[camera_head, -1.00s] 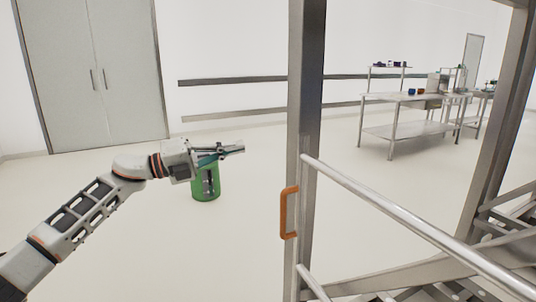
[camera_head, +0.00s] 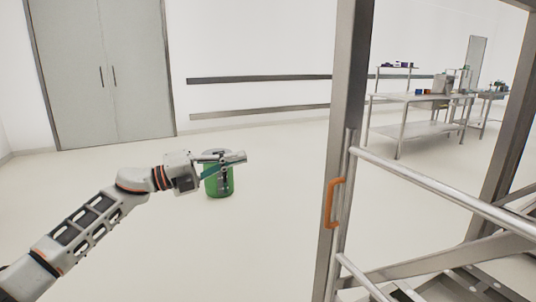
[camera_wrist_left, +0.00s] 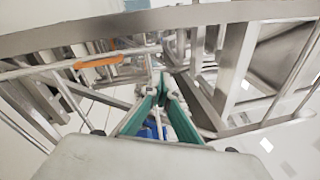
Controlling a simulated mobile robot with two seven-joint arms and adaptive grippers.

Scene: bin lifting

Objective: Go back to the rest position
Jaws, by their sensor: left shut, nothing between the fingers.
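My left arm reaches in from the left in the head view. My left gripper (camera_head: 240,157) is shut with nothing between its fingers, held out pointing right. In the left wrist view its green-lined fingers (camera_wrist_left: 163,88) meet at the tips, with a metal frame beyond them. In the head view a green bin (camera_head: 219,183) stands on the floor behind the gripper, partly hidden by it. My right gripper is not in view.
A metal frame with a post (camera_head: 347,120), a slanted rail (camera_head: 440,190) and an orange handle (camera_head: 334,203) stands at the right. A steel table (camera_head: 418,98) is farther back. Grey double doors (camera_head: 105,75) are at the back left. Open floor lies between.

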